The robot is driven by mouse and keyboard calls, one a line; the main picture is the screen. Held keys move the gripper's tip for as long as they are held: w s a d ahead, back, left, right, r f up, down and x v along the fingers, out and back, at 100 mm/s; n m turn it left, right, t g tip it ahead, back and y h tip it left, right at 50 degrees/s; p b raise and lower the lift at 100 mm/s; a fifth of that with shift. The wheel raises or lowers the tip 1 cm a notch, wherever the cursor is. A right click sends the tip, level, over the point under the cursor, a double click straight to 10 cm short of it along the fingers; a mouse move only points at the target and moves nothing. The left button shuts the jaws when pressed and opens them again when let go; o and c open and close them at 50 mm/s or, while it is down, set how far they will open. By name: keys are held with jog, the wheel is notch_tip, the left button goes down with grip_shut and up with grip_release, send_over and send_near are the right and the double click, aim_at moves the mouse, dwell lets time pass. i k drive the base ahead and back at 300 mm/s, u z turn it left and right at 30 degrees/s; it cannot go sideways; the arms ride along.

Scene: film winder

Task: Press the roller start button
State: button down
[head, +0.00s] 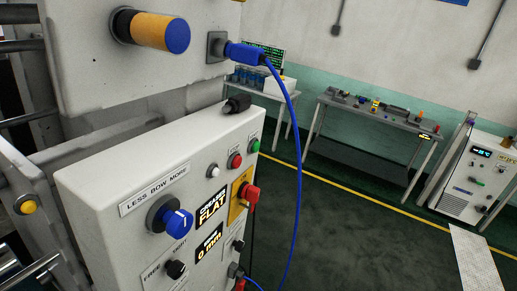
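A white control panel (100,190) fills the lower left and middle of the head view. Along its upper right edge are a green button (255,146), a red button (235,160) and a white button (213,171). Small labels sit above them, too small to read, so I cannot tell which is the roller start button. A yellow round button (27,205) shows at the far left. My gripper is not in view.
The panel also carries a blue knob (178,221) and a red switch (249,193). A blue cable (297,150) hangs in front. A yellow-and-blue cylinder (155,30) juts out above. A workbench (380,116) and a white cabinet (470,180) stand beyond open green floor.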

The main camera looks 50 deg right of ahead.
aim_at(256, 146)
jog(key=k, duration=1.35)
jog(key=z, duration=0.15)
jog(key=i, duration=1.8)
jog(key=z, duration=0.95)
